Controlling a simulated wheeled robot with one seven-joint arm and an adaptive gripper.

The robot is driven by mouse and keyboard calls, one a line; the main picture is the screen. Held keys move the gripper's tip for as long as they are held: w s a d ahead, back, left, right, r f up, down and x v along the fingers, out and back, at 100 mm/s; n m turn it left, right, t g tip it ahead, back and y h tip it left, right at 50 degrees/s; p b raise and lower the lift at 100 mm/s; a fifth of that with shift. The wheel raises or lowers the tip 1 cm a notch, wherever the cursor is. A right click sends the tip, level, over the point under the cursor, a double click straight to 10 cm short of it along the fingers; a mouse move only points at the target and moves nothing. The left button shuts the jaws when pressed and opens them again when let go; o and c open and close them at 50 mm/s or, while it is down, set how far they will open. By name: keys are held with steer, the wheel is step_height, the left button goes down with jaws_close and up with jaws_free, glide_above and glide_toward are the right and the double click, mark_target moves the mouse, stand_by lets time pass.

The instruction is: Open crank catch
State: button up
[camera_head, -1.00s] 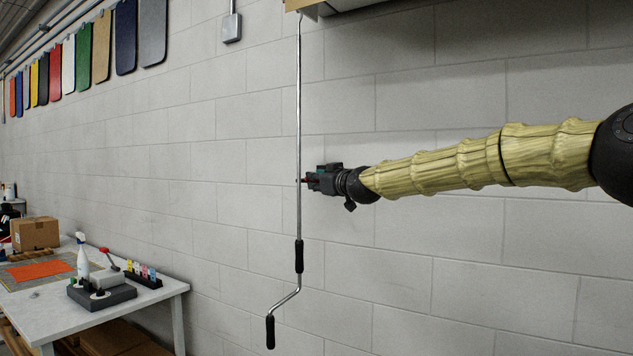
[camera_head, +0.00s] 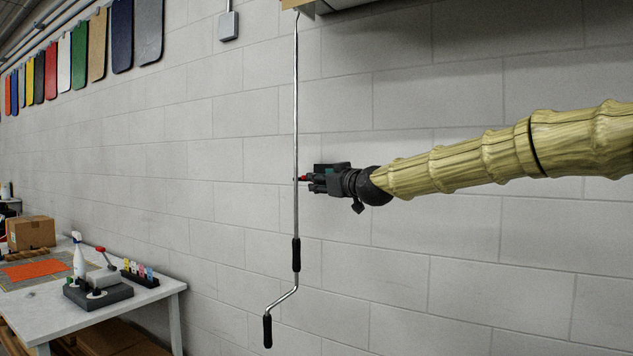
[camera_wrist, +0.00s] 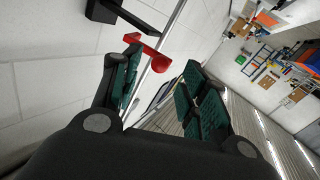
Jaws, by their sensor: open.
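A long thin metal crank rod (camera_head: 296,120) hangs upright along the block wall, with a bent lower end and black grips. A small red catch (camera_head: 303,178) sits beside the rod at mid height. In the wrist view the red catch (camera_wrist: 156,56) has an arm and a rounded end, next to a black bracket (camera_wrist: 125,17) on the wall. My gripper (camera_head: 312,180) reaches in from the right, just right of the rod. In the wrist view my gripper (camera_wrist: 163,72) is open, its green-padded fingers on either side of the catch's rounded end. I cannot tell whether they touch it.
A white table (camera_head: 150,300) with a spray bottle (camera_head: 79,258) and a cardboard box (camera_head: 31,233) stands at lower left. A grey wall box (camera_head: 228,26) is at upper left. The wall is bare right of the rod.

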steer(key=v, duration=0.7)
steer(key=shift+s+d+f, duration=0.1)
steer(key=shift+f, duration=0.05)
